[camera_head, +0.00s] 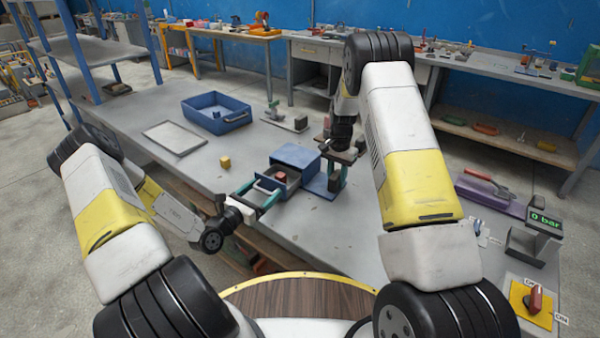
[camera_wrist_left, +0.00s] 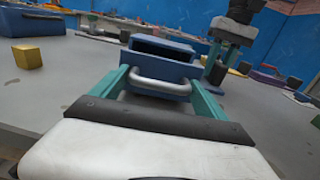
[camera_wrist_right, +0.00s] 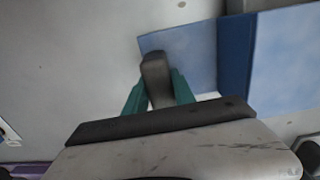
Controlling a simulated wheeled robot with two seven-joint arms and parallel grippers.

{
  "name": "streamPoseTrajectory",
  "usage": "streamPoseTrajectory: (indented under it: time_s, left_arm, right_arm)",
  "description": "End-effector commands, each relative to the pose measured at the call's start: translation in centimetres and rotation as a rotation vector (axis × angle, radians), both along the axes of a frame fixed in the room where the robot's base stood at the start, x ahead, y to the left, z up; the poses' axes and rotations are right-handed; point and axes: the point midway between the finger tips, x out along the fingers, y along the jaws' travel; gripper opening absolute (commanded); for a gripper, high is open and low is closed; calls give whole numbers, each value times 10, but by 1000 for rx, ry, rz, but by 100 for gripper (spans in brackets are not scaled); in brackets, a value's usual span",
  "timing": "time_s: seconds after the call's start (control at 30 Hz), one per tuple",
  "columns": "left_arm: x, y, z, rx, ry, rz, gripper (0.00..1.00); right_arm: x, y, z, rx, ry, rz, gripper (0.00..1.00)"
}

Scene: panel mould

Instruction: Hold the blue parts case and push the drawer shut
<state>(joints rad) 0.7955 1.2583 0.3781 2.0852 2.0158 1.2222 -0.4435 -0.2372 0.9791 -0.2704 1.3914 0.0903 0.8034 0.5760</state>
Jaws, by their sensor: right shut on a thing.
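The blue parts case (camera_head: 297,155) stands on the grey bench. Its drawer (camera_head: 268,184) is pulled out towards my left gripper, with a small reddish block (camera_head: 280,177) inside. In the left wrist view, the drawer's pale bar handle (camera_wrist_left: 160,86) crosses its blue front. My left gripper (camera_head: 264,191) is open, its teal fingers spread either side of the handle; contact with the drawer is unclear. My right gripper (camera_head: 335,183) points down beside the case. It is shut on a dark grey upright grip (camera_wrist_right: 156,78) over the case's flat blue base plate (camera_wrist_right: 190,52).
A yellow cube (camera_head: 225,162), a flat grey panel (camera_head: 174,138) and a blue bin (camera_head: 216,112) lie left of and behind the case. The bench left of the case is mostly clear.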

Motion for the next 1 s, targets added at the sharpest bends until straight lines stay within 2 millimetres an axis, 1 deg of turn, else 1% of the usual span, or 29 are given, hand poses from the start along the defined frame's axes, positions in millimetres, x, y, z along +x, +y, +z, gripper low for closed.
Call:
streamPoseTrajectory:
  time_s: [0.03,0.07,0.1,0.17,0.27,0.5,0.63,0.73,1.0]
  left_arm:
    - [0,1,0,1,-1,2,42]
    - [0,1,0,1,-1,2,36]
    - [1,1,0,1,-1,3,28]
    - [1,1,0,1,-1,3,28]
    - [9,-4,0,2,-2,1,28]
    - [56,-33,0,4,-3,2,28]
    - [74,-43,0,3,-3,4,28]
    - [79,-46,0,3,-2,6,28]
    - [80,-45,0,3,-2,8,28]
  right_arm:
    - [0,-1,1,-1,-1,2,0]
    - [0,-1,0,-1,0,2,0]
    - [0,-1,1,-1,0,2,0]
    - [0,-1,1,-1,0,2,0]
    - [0,-1,1,-1,0,2,0]
    - [0,-1,0,-2,1,3,0]
    - [-1,-1,0,-2,2,3,0]
    - [-1,-1,0,-1,3,3,0]
    - [-2,-1,0,-1,6,4,0]
